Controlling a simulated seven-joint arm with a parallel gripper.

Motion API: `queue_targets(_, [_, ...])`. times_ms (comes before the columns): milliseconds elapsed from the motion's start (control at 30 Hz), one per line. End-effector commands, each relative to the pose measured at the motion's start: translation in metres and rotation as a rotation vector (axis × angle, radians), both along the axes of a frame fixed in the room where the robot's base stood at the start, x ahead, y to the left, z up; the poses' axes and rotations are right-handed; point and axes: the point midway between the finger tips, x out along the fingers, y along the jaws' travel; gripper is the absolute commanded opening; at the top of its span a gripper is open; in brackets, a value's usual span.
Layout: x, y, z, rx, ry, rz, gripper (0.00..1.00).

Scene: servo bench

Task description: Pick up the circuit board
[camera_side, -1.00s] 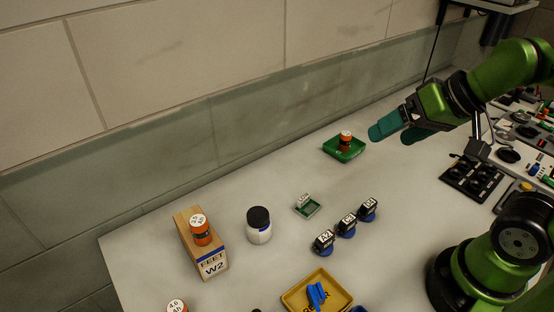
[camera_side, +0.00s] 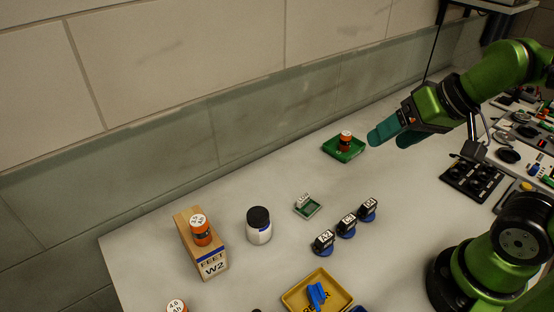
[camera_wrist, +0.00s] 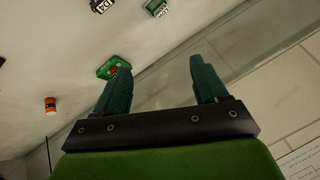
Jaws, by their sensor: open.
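A small green circuit board (camera_side: 309,210) with a white labelled piece at its back edge lies flat in the middle of the bench in the side view. What looks like the same board shows at the top of the wrist view (camera_wrist: 157,8). My gripper (camera_side: 389,140) is open and empty, above the bench and to the right of the board, well apart from it. Its two teal fingers (camera_wrist: 160,68) stand wide apart in the wrist view, with nothing between them.
A green tray (camera_side: 357,153) with an orange jar stands near the fingertips. Several black labelled parts (camera_side: 346,226) stand right of the board. A white jar (camera_side: 259,231), a wooden block (camera_side: 213,262) and a yellow tray (camera_side: 291,300) stand nearer the front.

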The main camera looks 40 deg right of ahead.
Motion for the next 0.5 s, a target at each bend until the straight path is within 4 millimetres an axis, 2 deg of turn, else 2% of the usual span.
queue_targets(167, [0.028,0.013,-0.015,-0.035,0.134,0.073,0.72])
queue_targets(367, [0.079,0.036,-0.034,-0.135,0.314,0.225,0.72])
queue_targets(500, [0.113,0.053,-0.054,-0.212,0.427,0.334,0.72])
